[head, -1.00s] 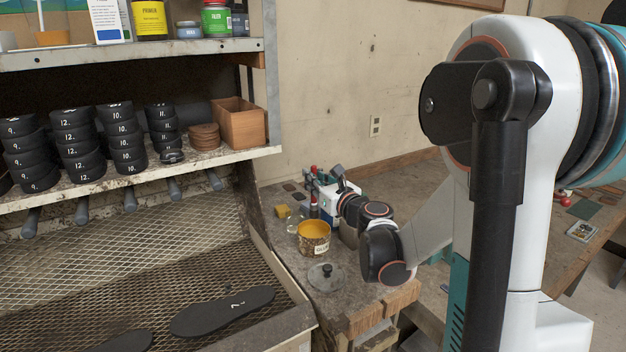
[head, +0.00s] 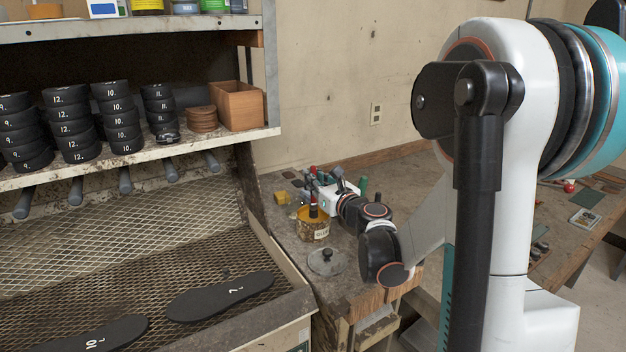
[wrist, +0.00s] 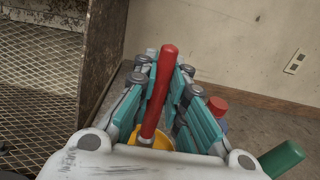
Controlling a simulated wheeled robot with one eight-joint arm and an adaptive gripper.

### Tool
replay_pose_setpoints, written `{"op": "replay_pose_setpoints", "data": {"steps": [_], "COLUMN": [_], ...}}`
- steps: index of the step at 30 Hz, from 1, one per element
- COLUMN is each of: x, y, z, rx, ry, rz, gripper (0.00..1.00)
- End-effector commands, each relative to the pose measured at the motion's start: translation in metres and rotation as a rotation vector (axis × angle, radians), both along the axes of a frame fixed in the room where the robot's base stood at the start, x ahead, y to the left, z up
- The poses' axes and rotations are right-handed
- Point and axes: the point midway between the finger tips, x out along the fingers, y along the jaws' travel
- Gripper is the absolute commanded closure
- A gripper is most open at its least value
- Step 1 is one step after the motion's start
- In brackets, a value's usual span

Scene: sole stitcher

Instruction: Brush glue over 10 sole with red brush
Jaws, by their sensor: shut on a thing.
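My gripper (head: 316,190) is shut on the red brush (wrist: 160,90); its red handle stands between the teal fingers in the wrist view. In the head view the brush (head: 313,207) is roughly upright at the glue pot (head: 313,231), its lower end at the opening. The tip is hidden, so I cannot tell whether it touches the glue. Yellow glue (wrist: 157,141) shows below the handle in the wrist view. The 10 sole (head: 105,337), black with a white number, lies on the mesh tray at bottom left, partly cut off.
Another black sole (head: 220,297) lies beside the 10 sole on the mesh tray (head: 130,235). A lid with a knob (head: 327,262) lies in front of the pot. A green handle (wrist: 283,157) and a second red one (wrist: 217,106) stand near my gripper.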

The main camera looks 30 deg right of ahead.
Motion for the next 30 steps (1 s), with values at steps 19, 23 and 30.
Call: {"op": "replay_pose_setpoints", "data": {"steps": [19,23,30], "x": [0.0001,0.0001,0.0001], "y": [-0.0001,-0.0001,0.0000], "z": [-0.0036,-0.0050,-0.0076], "rx": [0.000,0.000,0.000], "ry": [0.000,0.000,0.000], "rz": [0.000,0.000,0.000], "gripper": [1.00,1.00,1.00]}}
